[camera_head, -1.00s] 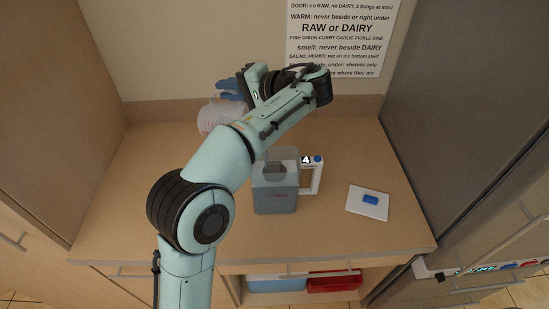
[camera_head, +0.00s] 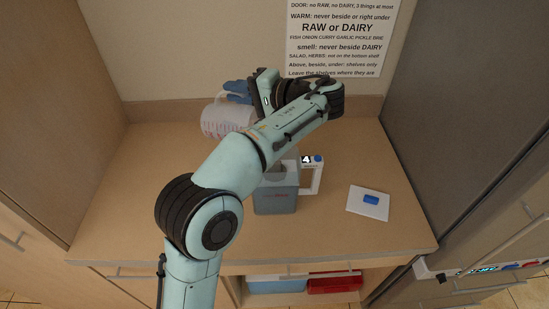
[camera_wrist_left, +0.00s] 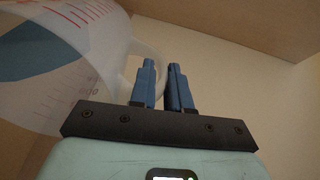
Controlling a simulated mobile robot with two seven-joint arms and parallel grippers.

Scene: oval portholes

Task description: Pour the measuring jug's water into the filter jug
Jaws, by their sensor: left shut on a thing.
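The clear measuring jug (camera_head: 222,119) with red markings is at the back left of the counter in the head view, tilted and seemingly above the worktop. It also shows in the left wrist view (camera_wrist_left: 85,75), with a blue patch inside that looks like water. My left gripper (camera_head: 237,92) is shut on the jug's handle; its blue fingers (camera_wrist_left: 163,85) lie at the handle in the wrist view. The filter jug (camera_head: 275,197) is grey with a white handle marked 4 and stands upright on the counter. My arm hides part of its top. My right gripper is out of view.
A white board (camera_head: 368,203) with a blue block (camera_head: 371,199) lies on the counter at the right. A printed sign (camera_head: 333,40) hangs on the back wall. Tall cabinet sides bound the counter left and right. The counter's front left is clear.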

